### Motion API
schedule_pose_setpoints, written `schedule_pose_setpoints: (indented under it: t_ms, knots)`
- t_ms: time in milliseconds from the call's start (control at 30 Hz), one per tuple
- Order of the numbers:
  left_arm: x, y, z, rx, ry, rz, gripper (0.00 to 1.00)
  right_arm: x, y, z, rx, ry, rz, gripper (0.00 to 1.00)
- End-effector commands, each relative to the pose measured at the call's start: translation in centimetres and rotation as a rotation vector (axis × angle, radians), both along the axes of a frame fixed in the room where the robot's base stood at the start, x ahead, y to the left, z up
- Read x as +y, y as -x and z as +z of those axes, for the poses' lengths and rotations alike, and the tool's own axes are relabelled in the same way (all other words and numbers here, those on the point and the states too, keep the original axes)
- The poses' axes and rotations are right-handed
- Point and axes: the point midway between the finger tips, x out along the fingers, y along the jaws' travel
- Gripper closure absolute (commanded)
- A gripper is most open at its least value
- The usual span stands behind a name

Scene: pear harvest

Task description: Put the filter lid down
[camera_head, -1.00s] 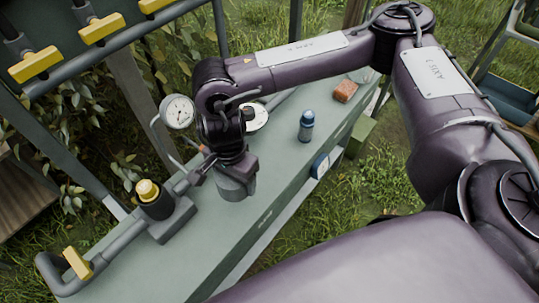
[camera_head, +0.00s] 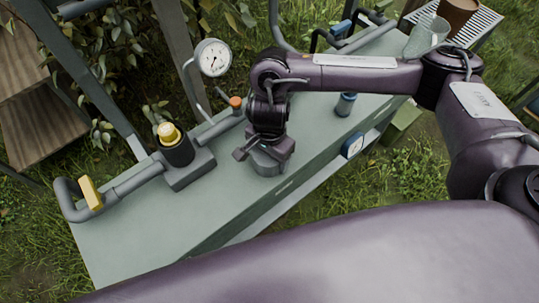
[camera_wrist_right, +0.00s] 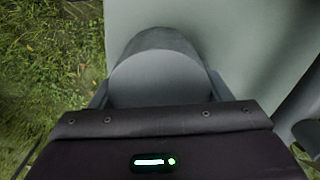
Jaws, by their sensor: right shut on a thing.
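The filter lid (camera_head: 266,164) is a grey round cap under my right gripper (camera_head: 265,150). The right gripper is shut on it and points down over the green bench (camera_head: 120,243). The lid is at or just above the bench top, near its front edge; I cannot tell whether it touches. In the right wrist view the lid (camera_wrist_right: 156,78) sits between the fingers, with bench and grass behind. The open filter housing (camera_head: 178,152), dark with a yellow insert (camera_head: 168,133), stands left of the lid. My left gripper is not in view.
A pressure gauge (camera_head: 212,57) rises behind the bench. A grey pipe with a yellow valve handle (camera_head: 90,193) runs along the left. The bench's left front is clear.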

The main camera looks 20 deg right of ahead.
Motion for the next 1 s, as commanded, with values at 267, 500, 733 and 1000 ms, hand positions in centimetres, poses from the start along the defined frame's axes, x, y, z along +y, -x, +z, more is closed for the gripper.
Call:
schedule_pose_setpoints:
  t_ms: [267, 500, 733, 1000]
  knots:
    - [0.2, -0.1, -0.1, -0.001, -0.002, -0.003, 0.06, 0.0, 0.0, -0.1, -0.001, -0.001, 0.000, 0.52]
    - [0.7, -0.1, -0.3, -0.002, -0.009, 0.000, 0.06, 0.0, 0.0, -0.3, -0.001, -0.001, 0.000, 0.12]
    - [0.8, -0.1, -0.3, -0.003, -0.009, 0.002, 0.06, 0.0, 0.0, -0.3, -0.001, -0.001, 0.000, 0.07]
    - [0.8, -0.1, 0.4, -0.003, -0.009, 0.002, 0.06, 0.0, -0.2, 1.3, -0.007, -0.001, 0.002, 0.07]
